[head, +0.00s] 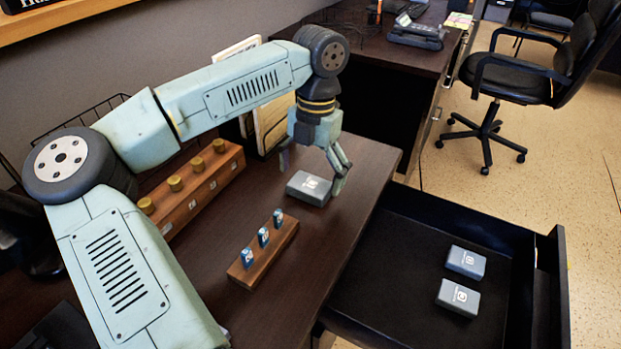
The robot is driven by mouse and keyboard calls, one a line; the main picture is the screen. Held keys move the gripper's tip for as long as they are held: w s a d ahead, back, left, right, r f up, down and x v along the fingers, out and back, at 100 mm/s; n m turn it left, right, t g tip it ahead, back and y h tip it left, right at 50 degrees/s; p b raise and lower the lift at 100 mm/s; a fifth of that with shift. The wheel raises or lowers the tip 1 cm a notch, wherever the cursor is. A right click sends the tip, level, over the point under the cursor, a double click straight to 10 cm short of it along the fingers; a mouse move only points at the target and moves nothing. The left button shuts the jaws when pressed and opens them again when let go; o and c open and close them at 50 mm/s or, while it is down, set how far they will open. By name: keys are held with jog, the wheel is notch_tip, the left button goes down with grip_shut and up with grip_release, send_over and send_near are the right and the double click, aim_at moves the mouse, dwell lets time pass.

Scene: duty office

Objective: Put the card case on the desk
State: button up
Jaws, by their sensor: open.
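A grey-blue card case (309,189) with a white mark on top lies flat on the dark desk (345,222), near its right edge. My gripper (312,170) is open just above and around this case, with a finger to its left and fingers at its right side. I cannot tell whether the fingers touch it. Two similar cases lie in the open drawer at the lower right, one farther back (466,262) and one nearer (459,298).
The pulled-out drawer (400,262) juts from the desk's right side. A wooden block with several brass knobs (195,190) and a smaller block with blue pieces (262,255) stand left of the case. A black chair (530,75) is at the upper right.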

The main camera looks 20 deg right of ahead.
aim_at(314, 179)
notch_tip(314, 179, up, 10)
jog(key=shift+w+d+r, duration=0.2)
jog(key=shift+w+d, duration=0.25)
dwell(0.3)
